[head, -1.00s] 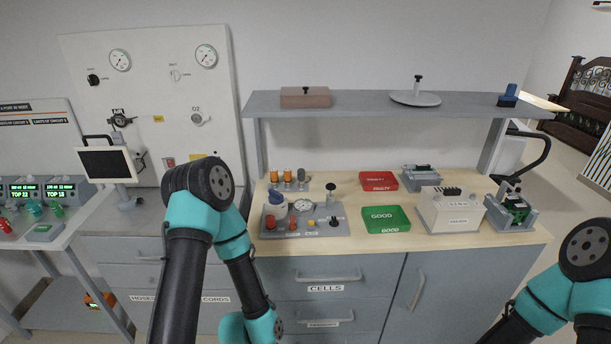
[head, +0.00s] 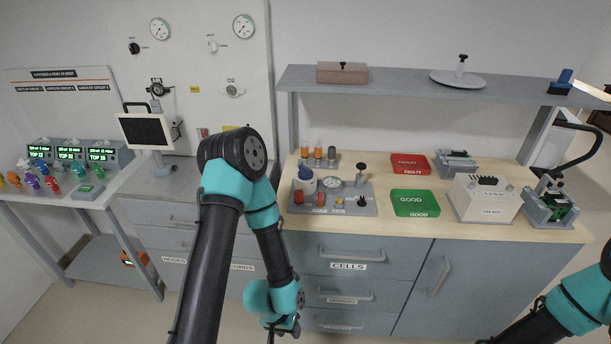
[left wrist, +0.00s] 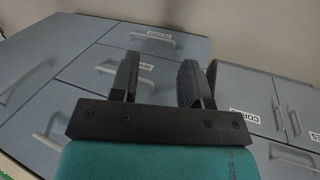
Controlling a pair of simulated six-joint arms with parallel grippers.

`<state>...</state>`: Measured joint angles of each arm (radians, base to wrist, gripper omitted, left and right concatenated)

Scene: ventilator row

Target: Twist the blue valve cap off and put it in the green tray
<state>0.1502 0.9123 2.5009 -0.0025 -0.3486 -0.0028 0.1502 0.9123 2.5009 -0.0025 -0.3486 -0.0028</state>
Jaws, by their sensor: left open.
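Small coloured valve caps (head: 54,184) stand on the left table, among them a teal-blue one (head: 78,172); which is the task's blue cap is hard to tell at this size. A blue-topped white part (head: 305,178) also stands on the grey fixture on the wooden bench. A small green pad in a grey tray (head: 86,190) lies on the left table. A larger green tray marked GOOD (head: 414,203) lies on the bench. My left gripper (head: 271,336) hangs low before the drawers, far from these. In the left wrist view it is open and empty (left wrist: 156,76).
The ventilator displays (head: 70,153) stand behind the caps. A monitor (head: 147,132) stands on the grey counter. A red FAULTY tray (head: 410,165) and a white box (head: 486,199) are on the bench. A shelf (head: 420,103) spans above it.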

